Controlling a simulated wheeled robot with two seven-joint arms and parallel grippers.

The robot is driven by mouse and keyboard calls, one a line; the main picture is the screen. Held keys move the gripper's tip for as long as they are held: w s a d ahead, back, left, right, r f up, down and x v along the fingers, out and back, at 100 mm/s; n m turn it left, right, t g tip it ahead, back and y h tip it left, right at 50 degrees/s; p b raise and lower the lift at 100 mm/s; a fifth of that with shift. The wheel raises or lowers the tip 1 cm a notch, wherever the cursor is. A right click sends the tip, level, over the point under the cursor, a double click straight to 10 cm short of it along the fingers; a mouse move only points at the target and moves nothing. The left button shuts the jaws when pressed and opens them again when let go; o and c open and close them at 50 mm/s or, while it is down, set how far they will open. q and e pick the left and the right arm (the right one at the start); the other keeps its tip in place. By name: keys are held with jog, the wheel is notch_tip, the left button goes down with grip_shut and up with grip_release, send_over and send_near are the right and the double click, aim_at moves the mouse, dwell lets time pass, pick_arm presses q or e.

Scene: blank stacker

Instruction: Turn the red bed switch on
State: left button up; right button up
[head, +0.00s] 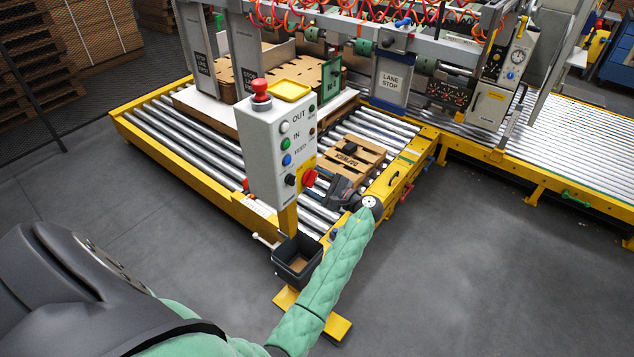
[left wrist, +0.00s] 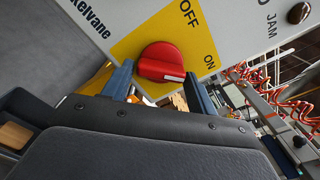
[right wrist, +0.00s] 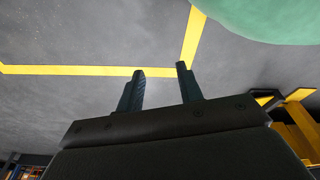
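The red bed switch (left wrist: 160,62) is a round rotary knob on a yellow plate marked OFF and ON. A white mark shows at its lower right edge; I cannot tell which word it points to. In the head view the switch (head: 310,177) is low on the right side of the grey control box (head: 262,150). My left gripper (left wrist: 160,90) is open, its fingers spread to either side of the knob with gaps showing; contact is not visible. It also shows in the head view (head: 336,192). My right gripper (right wrist: 160,85) is open and empty above the floor.
The box stands on a yellow post beside the roller bed (head: 195,140), with a red mushroom button (head: 261,90) on top. A black bin (head: 297,260) hangs below. A wooden pallet piece (head: 352,155) lies on the rollers. Floor at the right is clear.

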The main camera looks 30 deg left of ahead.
pick_arm(q)
jog(key=shift+o, duration=1.1)
pick_arm(e)
jog(key=shift+d, duration=0.1)
pick_arm(q)
jog(key=shift+d, duration=0.1)
pick_arm(e)
jog(key=shift+f, duration=0.1)
pick_arm(q)
jog(key=d+b, duration=0.3)
jog(key=d, duration=0.4)
jog(key=shift+s+d, duration=0.3)
pick_arm(e)
jog(key=w+a+r, duration=0.3)
jog(key=r, duration=0.3)
jog(key=shift+w+a+g, duration=0.15)
jog(key=shift+g, duration=0.15)
pick_arm(q)
jog(key=shift+n, duration=0.3)
pick_arm(e)
jog(key=shift+r, duration=0.1)
